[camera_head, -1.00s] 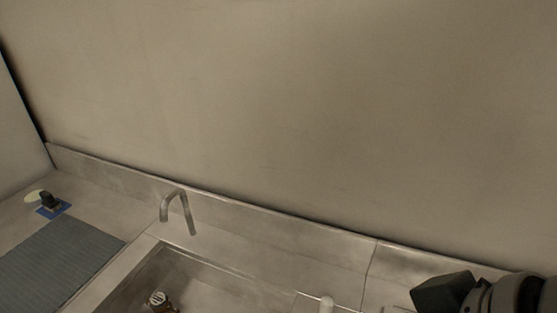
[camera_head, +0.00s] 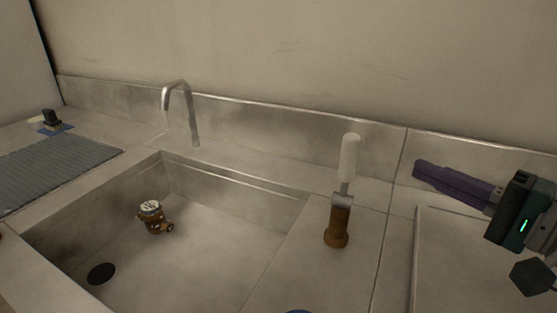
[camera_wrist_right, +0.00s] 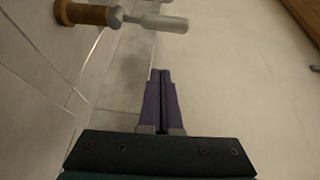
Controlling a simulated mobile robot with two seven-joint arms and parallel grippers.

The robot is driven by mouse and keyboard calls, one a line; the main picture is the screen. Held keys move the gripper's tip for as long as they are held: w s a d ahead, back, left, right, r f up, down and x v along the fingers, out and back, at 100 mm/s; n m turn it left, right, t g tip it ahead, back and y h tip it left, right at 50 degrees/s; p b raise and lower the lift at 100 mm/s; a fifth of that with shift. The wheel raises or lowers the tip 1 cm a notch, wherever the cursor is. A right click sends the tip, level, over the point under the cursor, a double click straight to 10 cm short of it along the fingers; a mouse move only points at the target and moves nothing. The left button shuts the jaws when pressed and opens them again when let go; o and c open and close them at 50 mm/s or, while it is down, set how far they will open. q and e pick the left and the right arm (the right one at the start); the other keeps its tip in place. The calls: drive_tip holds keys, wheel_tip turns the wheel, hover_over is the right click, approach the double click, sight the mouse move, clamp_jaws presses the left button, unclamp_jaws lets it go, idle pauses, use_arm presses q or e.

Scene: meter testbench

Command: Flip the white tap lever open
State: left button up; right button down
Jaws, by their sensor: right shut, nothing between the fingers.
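The white tap lever (camera_head: 349,158) stands upright on a brown tap body (camera_head: 338,222) on the counter right of the sink. In the right wrist view the white lever (camera_wrist_right: 163,23) shows at the top, ahead of the fingers, with the brown body (camera_wrist_right: 85,14) to its left. My right gripper (camera_head: 420,170) comes in from the right, with purple fingers pointing left toward the lever. It is shut and empty, apart from the lever by a clear gap. In the right wrist view its fingers (camera_wrist_right: 160,75) lie together. My left gripper is not in view.
The sink (camera_head: 190,250) holds a small brass meter (camera_head: 152,216) and a dark drain (camera_head: 101,273). A curved faucet (camera_head: 180,100) stands behind the sink. A grey ribbed mat (camera_head: 60,165) and a black-topped item (camera_head: 51,118) are at left. The wall rises behind the counter.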

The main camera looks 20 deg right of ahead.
sight(347, 173)
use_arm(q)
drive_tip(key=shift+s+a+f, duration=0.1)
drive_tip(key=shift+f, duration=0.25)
use_arm(e)
drive_tip(key=shift+d+r+m, duration=0.1)
drive_tip(key=shift+d+m, duration=0.2)
drive_tip(key=shift+d, duration=0.2)
drive_tip(key=shift+w, duration=0.1)
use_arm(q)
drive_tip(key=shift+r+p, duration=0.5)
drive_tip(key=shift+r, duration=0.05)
use_arm(e)
drive_tip(key=w+a, duration=0.5)
drive_tip(key=w, duration=0.2)
drive_tip(key=shift+w+a, duration=0.25)
drive_tip(key=shift+a, duration=0.1)
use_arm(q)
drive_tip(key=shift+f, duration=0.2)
use_arm(e)
drive_tip(key=shift+s+a+n+t, duration=0.15)
drive_tip(key=shift+s+n+t, duration=0.05)
drive_tip(key=shift+n+t, duration=0.2)
